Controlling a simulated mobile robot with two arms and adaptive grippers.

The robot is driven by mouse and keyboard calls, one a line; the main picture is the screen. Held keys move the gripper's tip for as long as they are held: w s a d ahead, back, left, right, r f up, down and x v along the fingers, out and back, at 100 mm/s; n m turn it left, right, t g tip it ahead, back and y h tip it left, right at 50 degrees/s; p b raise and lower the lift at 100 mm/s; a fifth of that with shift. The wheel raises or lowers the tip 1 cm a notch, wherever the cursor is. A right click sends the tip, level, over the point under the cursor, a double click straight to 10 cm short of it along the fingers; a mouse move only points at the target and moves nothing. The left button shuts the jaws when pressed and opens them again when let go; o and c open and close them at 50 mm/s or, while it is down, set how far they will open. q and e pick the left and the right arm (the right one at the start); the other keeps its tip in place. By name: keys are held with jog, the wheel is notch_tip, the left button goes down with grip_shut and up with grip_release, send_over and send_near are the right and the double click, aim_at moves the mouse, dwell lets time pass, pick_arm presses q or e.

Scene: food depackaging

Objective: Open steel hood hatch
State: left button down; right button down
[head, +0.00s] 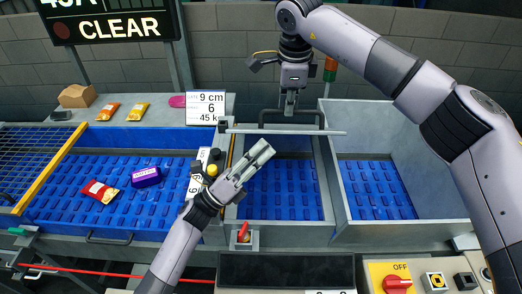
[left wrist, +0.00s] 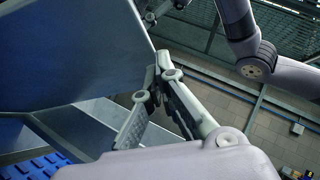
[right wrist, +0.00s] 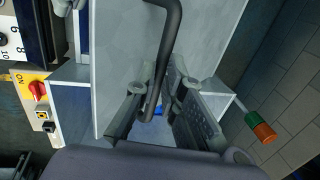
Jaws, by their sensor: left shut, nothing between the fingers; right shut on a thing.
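The steel hood hatch (head: 285,132) shows nearly edge-on in the head view, as a pale strip above the blue-floored bay (head: 284,190). The bay's interior is visible below it. The hatch's dark bar handle (head: 264,116) stands behind the strip. My right gripper (head: 291,106) is shut on the handle, which also runs between the fingers in the right wrist view (right wrist: 168,45) in front of the grey panel (right wrist: 120,50). My left gripper (head: 262,153) is shut and empty below the strip. In the left wrist view it is close to a grey panel edge (left wrist: 75,50); contact is unclear.
A red packet (head: 99,190) and a purple packet (head: 146,176) lie on the blue conveyor at left. A sign (head: 206,107) stands near the hatch's left end. A steel bin (head: 400,130) is at right. A switch panel (head: 392,267) is at front right.

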jog(key=shift+w+d+f, duration=0.15)
jog(key=shift+w+f, duration=0.05)
jog(key=shift+f, duration=0.1)
pick_arm(q)
jog(key=shift+w+a+r, duration=0.1)
jog(key=shift+w+r, duration=0.3)
jog(key=shift+r, duration=0.2)
jog(key=shift+w+r, duration=0.4)
jog(key=shift+r, duration=0.2)
pick_arm(e)
jog(key=c, duration=2.1)
grip_release()
jog(key=shift+f, duration=0.1)
jog(key=o, duration=0.3)
jog(key=shift+w+f, duration=0.2)
jog(key=shift+w, duration=0.45)
jog(key=shift+o, duration=0.6)
jog(key=shift+a+r, duration=0.1)
jog(key=shift+a, duration=0.1)
jog(key=shift+s+r, duration=0.2)
jog(key=shift+s, duration=0.2)
pick_arm(q)
jog(key=shift+w+f, duration=0.4)
jog(key=shift+w, duration=0.05)
pick_arm(e)
jog(key=shift+r, duration=0.1)
